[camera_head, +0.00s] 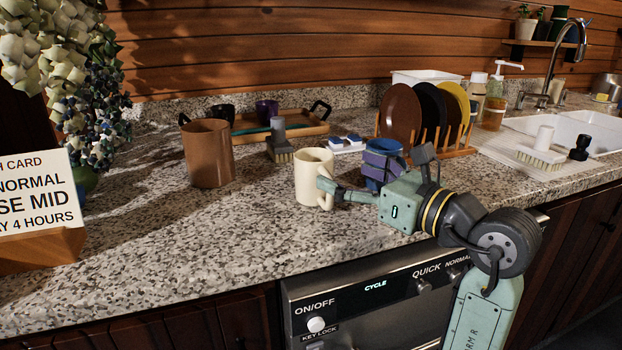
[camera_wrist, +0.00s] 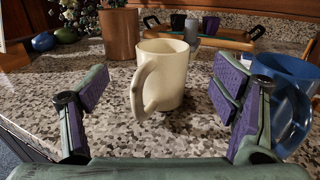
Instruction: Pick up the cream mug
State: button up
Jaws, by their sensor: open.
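The cream mug (camera_head: 312,172) stands upright on the speckled granite counter, near its front edge. In the wrist view the cream mug (camera_wrist: 166,76) is centred ahead of my gripper, with its handle turned toward me and slightly left. My gripper (camera_head: 345,180) is to the right of the mug in the head view, with a finger close by the handle; I cannot tell whether it touches. In the wrist view my gripper (camera_wrist: 160,92) is open, with purple-padded fingers on either side of the mug and gaps between. Nothing is held.
A blue mug (camera_wrist: 283,92) stands close beside my right finger. A brown canister (camera_head: 208,153) stands behind left. A brush (camera_head: 279,142), a wooden tray (camera_head: 300,127) and a dish rack with plates (camera_head: 440,137) are behind. The counter left of the mug is clear.

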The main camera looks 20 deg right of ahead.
aim_at(327, 161)
jog(key=p+x, duration=0.2)
jog(key=x, duration=0.6)
jog(key=shift+d, duration=0.2)
jog(key=c, duration=1.4)
jog(key=shift+c, duration=0.2)
jog(key=shift+r, duration=0.1)
